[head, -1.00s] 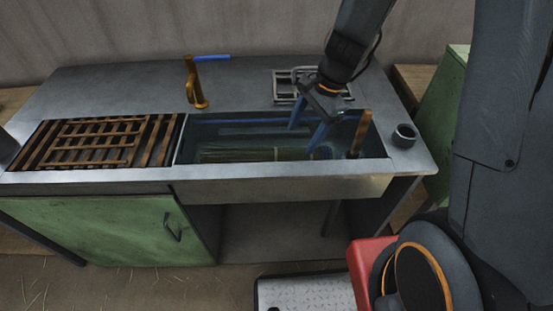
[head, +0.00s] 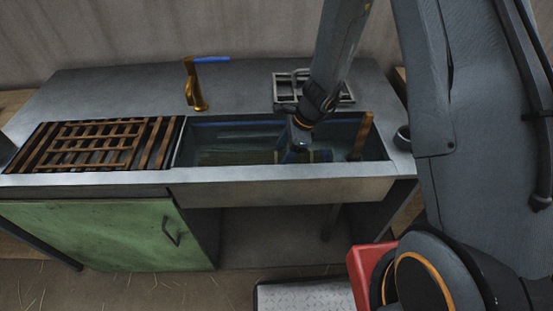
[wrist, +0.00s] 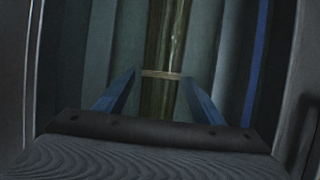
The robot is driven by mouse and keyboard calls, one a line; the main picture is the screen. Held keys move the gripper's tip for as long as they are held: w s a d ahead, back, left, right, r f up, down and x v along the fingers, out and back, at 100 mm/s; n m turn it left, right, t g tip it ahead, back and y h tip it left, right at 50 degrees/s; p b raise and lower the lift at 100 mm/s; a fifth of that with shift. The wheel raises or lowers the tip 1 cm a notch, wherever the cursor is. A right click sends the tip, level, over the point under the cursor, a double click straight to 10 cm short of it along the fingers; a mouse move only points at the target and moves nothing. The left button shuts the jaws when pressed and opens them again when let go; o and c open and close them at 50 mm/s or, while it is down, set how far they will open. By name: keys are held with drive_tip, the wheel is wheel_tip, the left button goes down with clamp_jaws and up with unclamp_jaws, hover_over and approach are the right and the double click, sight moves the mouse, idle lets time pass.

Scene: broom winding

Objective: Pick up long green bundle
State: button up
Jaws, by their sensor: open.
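The long green bundle (head: 237,157) lies lengthwise on the bottom of the sink basin (head: 230,133). In the wrist view the bundle (wrist: 166,45) runs up the middle, with a pale band (wrist: 161,75) around it. My gripper (wrist: 160,82) is open, its two blue fingers on either side of the bundle at the band. I cannot tell whether the fingers touch it. In the head view my gripper (head: 296,152) reaches down into the basin, and its fingers are mostly hidden. A blue part shows at the bundle's right end.
A brown wooden piece (head: 361,136) stands at the basin's right end. A brass tap (head: 193,85) with a blue lever is behind the basin. A wooden slatted rack (head: 95,143) lies on the left, and a metal rack (head: 340,92) is behind my arm.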

drive_tip(key=shift+a+f, duration=0.15)
drive_tip(key=shift+f, duration=0.2)
drive_tip(key=c, duration=1.1)
drive_tip(key=shift+c, duration=0.2)
drive_tip(key=shift+r, duration=0.15)
